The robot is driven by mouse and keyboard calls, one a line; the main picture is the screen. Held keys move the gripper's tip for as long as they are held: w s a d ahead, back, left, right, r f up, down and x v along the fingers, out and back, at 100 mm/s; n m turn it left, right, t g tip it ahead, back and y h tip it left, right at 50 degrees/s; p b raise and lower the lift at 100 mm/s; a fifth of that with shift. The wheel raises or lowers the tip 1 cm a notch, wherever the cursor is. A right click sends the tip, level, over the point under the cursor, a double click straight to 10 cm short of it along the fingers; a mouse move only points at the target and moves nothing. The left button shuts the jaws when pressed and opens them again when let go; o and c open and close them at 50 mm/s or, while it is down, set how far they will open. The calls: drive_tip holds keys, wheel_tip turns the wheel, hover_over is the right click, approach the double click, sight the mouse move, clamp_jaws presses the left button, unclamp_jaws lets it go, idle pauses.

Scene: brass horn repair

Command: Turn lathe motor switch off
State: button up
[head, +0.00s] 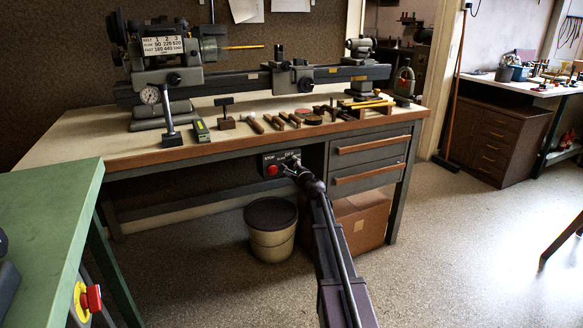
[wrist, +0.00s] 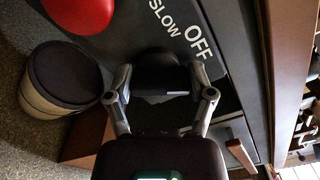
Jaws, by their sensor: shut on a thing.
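The lathe motor switch is a dark knob (wrist: 155,60) on a grey control panel (wrist: 225,50) with the printed words OFF and SLOW. A large red stop button (wrist: 82,12) is beside it. In the head view the panel (head: 265,159) hangs under the bench's front edge, with its red button (head: 271,170) at the left. My gripper (head: 296,163) reaches the panel's right part and hides the knob there. In the wrist view my gripper's fingers (wrist: 160,88) are shut on the knob, one on each side. A short white line shows between the fingers; I cannot tell which label it faces.
The lathe (head: 240,75) and hand tools stand on the wooden bench (head: 75,145). A lidded bin (head: 271,240) and a cardboard box (head: 365,225) stand below the panel. A green table (head: 45,215) is at the left.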

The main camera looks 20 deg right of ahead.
drive_tip(key=n, duration=0.6)
drive_tip(key=shift+w, duration=0.1)
idle(0.4)
drive_tip(key=o, duration=1.1)
drive_tip(key=shift+f, duration=0.1)
drive_tip(key=shift+a, duration=0.1)
drive_tip(key=s, duration=1.2)
drive_tip(key=shift+d, duration=0.25)
